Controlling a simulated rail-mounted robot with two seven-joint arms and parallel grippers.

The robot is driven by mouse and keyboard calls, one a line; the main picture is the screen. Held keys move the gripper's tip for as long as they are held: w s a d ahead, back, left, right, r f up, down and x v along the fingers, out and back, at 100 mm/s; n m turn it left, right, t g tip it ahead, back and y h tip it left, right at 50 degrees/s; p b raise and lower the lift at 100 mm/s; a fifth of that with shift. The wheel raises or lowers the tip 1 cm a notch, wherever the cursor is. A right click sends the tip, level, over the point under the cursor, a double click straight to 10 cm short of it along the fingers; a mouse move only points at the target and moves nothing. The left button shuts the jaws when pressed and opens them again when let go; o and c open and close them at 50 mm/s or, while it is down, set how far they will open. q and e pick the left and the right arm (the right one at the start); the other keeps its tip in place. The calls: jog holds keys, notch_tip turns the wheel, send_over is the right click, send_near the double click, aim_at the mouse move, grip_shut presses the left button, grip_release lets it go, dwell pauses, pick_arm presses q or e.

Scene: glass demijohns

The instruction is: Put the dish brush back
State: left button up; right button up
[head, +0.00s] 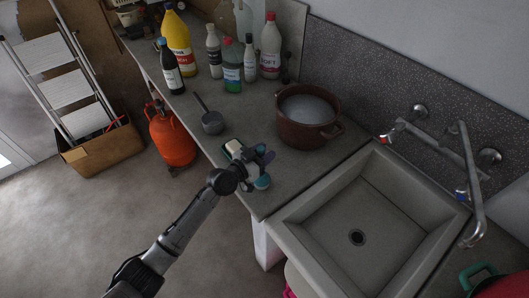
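My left gripper (258,165) is over the front edge of the grey counter, left of the sink. A small round teal thing (262,182) shows at its right side, and a pale thing with a green edge (233,148) shows just behind it. I cannot tell whether either is part of the dish brush, or whether the fingers are open, shut or holding something. The gripper hides part of the counter there. I cannot make out the dish brush for certain. My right gripper is not in view.
A brown pot (305,134) stands behind and right of the gripper. A small grey saucepan (212,122) lies to the left. Several bottles (232,70) stand at the back. The empty stone sink (375,195) with a tap (473,190) is at right. An orange gas bottle (172,138) stands on the floor.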

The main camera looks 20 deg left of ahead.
pick_arm(q)
jog(key=shift+o, duration=1.1)
jog(key=shift+r, duration=0.15)
jog(key=shift+s+r+p, duration=0.1)
jog(key=shift+p, duration=0.2)
jog(key=v, duration=1.2)
jog(key=s+d+f+g+y, duration=0.1)
jog(key=s+d+f+g, duration=0.5)
jog(key=s+f, duration=0.55)
jog(key=s+a+f+n+g+y, duration=0.1)
jog(key=s+a+g+y, duration=0.1)
jog(key=s, duration=0.8)
jog(key=s+a+f+n+g+y, duration=0.1)
jog(key=s+g+y, duration=0.3)
jog(key=s, duration=0.7)
jog(key=shift+s+a+n+y, duration=0.35)
jog(key=shift+a+n+y, duration=0.15)
jog(key=shift+n, duration=0.3)
